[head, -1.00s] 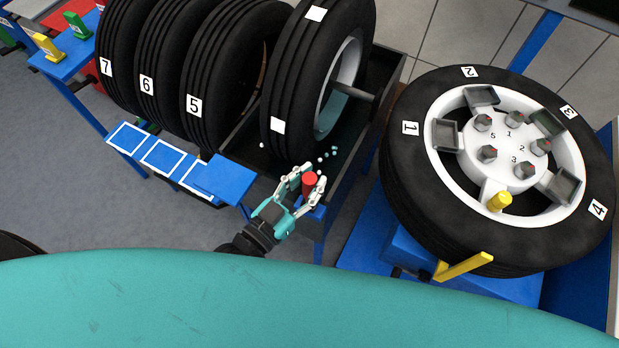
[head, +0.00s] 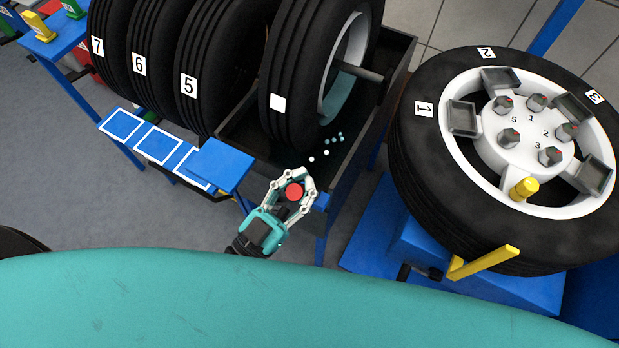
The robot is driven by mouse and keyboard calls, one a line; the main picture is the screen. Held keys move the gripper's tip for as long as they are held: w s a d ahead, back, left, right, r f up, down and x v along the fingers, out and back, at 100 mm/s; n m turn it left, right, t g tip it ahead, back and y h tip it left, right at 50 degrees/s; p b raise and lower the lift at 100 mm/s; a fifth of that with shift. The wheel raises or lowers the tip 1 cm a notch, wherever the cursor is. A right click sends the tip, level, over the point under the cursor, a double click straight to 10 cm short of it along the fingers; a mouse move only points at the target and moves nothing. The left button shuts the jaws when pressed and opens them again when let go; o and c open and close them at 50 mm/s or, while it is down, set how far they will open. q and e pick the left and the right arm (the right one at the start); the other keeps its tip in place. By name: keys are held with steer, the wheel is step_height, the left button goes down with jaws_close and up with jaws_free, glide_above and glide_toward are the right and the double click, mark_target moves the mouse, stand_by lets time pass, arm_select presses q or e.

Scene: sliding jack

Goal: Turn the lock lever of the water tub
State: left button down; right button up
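The water tub (head: 389,112) is a dark trough with a large tire in it. Its lock lever (head: 293,192) shows as a red knob at the tub's near end, seen almost end-on. My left gripper (head: 304,175) reaches up from below, its pale fingers bent around both sides of the red knob, apparently shut on it. The fingers and palm hide the rest of the lever. My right gripper is not in view.
Several tires stand in a row at the left, labelled 5 to 7, above a blue ledge (head: 222,166). A tire with a white wheel (head: 467,203) lies on a blue stand at the right, with a yellow handle (head: 485,262). Small water drops (head: 326,152) hang near the tub.

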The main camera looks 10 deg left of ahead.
mark_target(293, 199)
arm_select(q)
steer(key=shift+s+a+f+m+t+h+b, duration=0.3)
steer(key=shift+s+f+t+h+b, duration=0.25)
steer(key=shift+b, duration=0.65)
steer(key=shift+s+a+f+m+t+h+b, duration=0.15)
steer(key=shift+s+f+m+t+h+b, duration=0.35)
steer(key=shift+b, duration=0.65)
steer(key=shift+s+r, duration=0.15)
steer(key=shift+s, duration=0.05)
steer(key=c, duration=1.1)
jaws_free()
steer(key=shift+a+r+n, duration=0.1)
steer(key=shift+a+n, duration=0.05)
steer(key=shift+n, duration=0.15)
steer(key=shift+o, duration=0.4)
steer(key=v, duration=1.2)
